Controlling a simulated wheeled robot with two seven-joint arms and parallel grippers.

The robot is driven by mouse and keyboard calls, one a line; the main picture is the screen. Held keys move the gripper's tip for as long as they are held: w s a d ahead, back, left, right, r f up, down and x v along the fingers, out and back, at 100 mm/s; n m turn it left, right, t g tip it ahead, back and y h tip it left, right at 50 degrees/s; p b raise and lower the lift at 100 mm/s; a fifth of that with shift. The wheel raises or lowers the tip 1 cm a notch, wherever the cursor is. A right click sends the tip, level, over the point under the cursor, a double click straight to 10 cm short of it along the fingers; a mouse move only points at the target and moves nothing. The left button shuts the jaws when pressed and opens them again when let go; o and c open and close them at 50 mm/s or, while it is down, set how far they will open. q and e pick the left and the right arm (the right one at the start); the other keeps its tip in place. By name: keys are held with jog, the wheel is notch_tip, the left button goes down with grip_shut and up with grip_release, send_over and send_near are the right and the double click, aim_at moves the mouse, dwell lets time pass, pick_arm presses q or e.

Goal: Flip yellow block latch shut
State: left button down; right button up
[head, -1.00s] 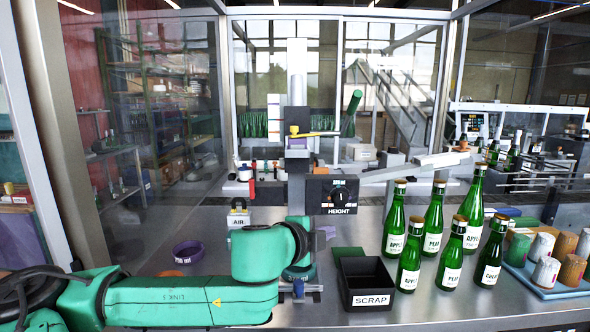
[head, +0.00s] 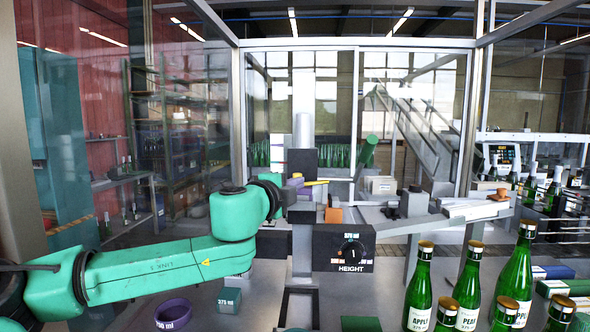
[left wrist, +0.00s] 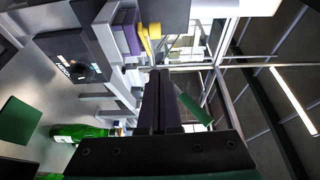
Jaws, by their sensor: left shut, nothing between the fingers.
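The yellow latch lever (head: 314,183) sticks out to the right from the dark block high on the machine's column, beside a purple part (head: 294,183). It also shows in the left wrist view (left wrist: 147,44), next to the purple part and just beyond the fingertips. My left gripper (head: 297,192) is at about the lever's height, partly hidden behind my green arm's end in the head view. In the left wrist view its dark fingers (left wrist: 160,74) are together and empty. I cannot tell whether they touch the lever. My right gripper is not in view.
The height dial box (head: 343,248) sits on the column below the latch. Green bottles (head: 419,290) stand at the front right. A purple ring (head: 173,313) and a small labelled block (head: 229,298) lie on the bench at left. A grey arm reaches right from the machine.

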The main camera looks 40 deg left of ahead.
pick_arm(q)
jog(key=w+a+p, duration=0.2)
jog(key=w+a, duration=0.3)
jog(key=a, duration=0.2)
jog(key=shift+f, duration=0.2)
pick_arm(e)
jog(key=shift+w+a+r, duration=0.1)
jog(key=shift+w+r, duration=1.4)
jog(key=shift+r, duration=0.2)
pick_arm(q)
jog(key=shift+w, duration=0.1)
